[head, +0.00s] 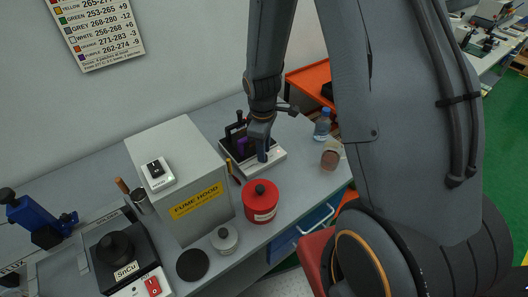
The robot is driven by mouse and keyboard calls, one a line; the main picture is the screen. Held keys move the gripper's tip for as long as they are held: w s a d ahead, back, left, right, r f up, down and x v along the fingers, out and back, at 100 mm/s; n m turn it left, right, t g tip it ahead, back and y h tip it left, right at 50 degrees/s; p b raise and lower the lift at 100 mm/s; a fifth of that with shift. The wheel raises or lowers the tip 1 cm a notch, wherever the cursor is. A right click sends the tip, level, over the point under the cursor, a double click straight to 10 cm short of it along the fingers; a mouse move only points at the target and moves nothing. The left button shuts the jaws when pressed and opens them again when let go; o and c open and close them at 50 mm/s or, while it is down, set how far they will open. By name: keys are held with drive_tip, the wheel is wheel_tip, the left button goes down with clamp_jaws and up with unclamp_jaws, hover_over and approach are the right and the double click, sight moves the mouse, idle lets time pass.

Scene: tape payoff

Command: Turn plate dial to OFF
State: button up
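My gripper (262,151) points down over a low device with a white front base (272,168) and a dark top, behind the red canister. The fingertips are at or just above the front part of the base; I cannot tell whether they touch it. No plate dial is clearly visible; my gripper covers part of that device. A black knob or switch (155,168) sits on a small white box on top of the grey fume hood (187,165). Whether my gripper is open or shut is too small to tell.
A red canister (261,203) stands just in front of the device. A bottle (322,124) and a brownish jar (330,156) stand to its right.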

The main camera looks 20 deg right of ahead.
drive_tip(key=shift+s+a+r+b, duration=0.1)
drive_tip(key=shift+r+b, duration=0.4)
drive_tip(key=shift+r, duration=1.15)
drive_tip(key=shift+s+r+b, duration=0.1)
drive_tip(key=shift+r+b, duration=0.35)
drive_tip(key=shift+r, duration=1.2)
drive_tip(key=s+m+t+b, duration=0.1)
drive_tip(key=s+m+b, duration=0.7)
drive_tip(key=s+m, duration=0.1)
drive_tip(key=shift+s+d+f+m, duration=0.15)
drive_tip(key=shift+s+d+m, duration=0.1)
drive_tip(key=shift+m, duration=0.55)
